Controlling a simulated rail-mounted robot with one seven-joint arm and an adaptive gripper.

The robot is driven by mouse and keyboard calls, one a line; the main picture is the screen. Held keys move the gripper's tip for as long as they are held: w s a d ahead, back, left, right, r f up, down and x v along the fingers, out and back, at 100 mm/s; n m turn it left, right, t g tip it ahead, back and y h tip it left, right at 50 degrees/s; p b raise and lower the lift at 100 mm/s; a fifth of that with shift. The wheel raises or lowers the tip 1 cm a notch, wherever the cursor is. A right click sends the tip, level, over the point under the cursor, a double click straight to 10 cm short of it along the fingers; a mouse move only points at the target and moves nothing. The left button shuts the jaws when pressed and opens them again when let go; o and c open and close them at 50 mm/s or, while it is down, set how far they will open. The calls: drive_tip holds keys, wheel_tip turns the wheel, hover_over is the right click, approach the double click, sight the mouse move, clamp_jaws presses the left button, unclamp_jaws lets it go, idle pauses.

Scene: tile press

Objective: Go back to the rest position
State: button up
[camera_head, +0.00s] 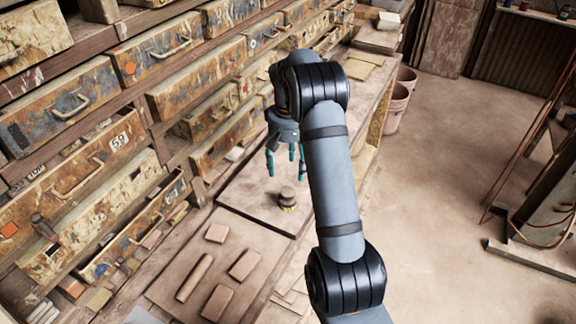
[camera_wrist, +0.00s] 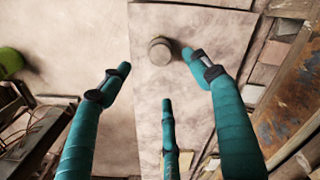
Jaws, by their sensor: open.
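My gripper (camera_head: 283,160) hangs over the workbench in the head view, its teal fingers spread and empty. In the wrist view my gripper (camera_wrist: 158,85) shows three teal fingers, apart, with nothing between them. A small dark round object with a yellowish lower edge (camera_head: 288,197) stands on a board (camera_head: 245,215) below and slightly right of the fingers. In the wrist view the round object (camera_wrist: 160,50) shows from above, near the tip of the right finger; I cannot tell from that view how far below the finger it is.
Worn drawers (camera_head: 85,170) line the left side, some pulled open. Several flat tiles (camera_head: 244,265) and a rod-like piece (camera_head: 195,277) lie on the bench in front. Pinkish buckets (camera_head: 397,105) stand on the floor behind. The floor (camera_head: 450,160) at right is mostly clear, with a metal frame (camera_head: 545,225) at the far right.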

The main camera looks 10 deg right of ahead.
sight(288, 191)
wheel_tip(288, 191, down, 13)
drive_tip(key=shift+f+p, duration=0.1)
drive_tip(key=shift+p, duration=0.75)
drive_tip(key=shift+r+b, duration=0.3)
drive_tip(key=shift+r, duration=1.7)
